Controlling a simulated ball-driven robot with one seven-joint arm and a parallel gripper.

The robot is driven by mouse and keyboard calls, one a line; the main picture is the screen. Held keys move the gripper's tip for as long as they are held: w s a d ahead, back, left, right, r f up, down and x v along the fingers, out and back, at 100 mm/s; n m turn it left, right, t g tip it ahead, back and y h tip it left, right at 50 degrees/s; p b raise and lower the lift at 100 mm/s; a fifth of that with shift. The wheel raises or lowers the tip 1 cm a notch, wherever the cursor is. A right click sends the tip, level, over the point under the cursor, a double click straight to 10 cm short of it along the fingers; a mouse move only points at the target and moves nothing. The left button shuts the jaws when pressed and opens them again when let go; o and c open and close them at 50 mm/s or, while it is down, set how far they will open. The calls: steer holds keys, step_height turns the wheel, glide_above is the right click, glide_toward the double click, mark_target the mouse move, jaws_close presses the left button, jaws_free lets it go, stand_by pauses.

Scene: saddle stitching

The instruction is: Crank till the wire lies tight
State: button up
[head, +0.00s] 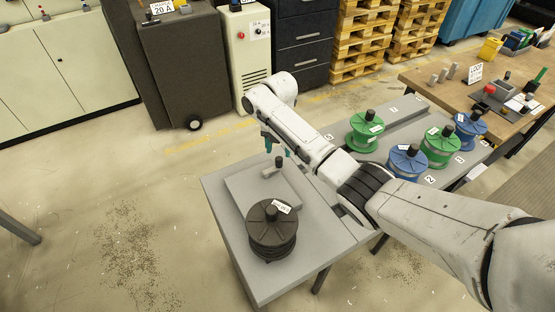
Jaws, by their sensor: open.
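My gripper (276,146), with teal fingertips, is open and hangs over the near grey table. A small dark-topped upright post (278,164) stands on a low grey block (255,188) just below the fingers; it may be the crank's handle. A gap seems to show between the fingers and the post, but I cannot tell whether they touch. A dark spool (270,236) with a white label stands upright in front of the block. I cannot make out the wire or how tight it lies.
The near table (310,255) has bare room right of the spool. Green spools (364,131) and blue spools (408,160) stand on a numbered grey bench beyond my arm. A wooden table (440,92) with tools is at right. Cabinets and pallets (362,40) line the back.

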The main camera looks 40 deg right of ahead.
mark_target(279, 159)
step_height(279, 159, down, 6)
steer(key=shift+f, duration=0.1)
stand_by(0.4)
jaws_close()
stand_by(0.3)
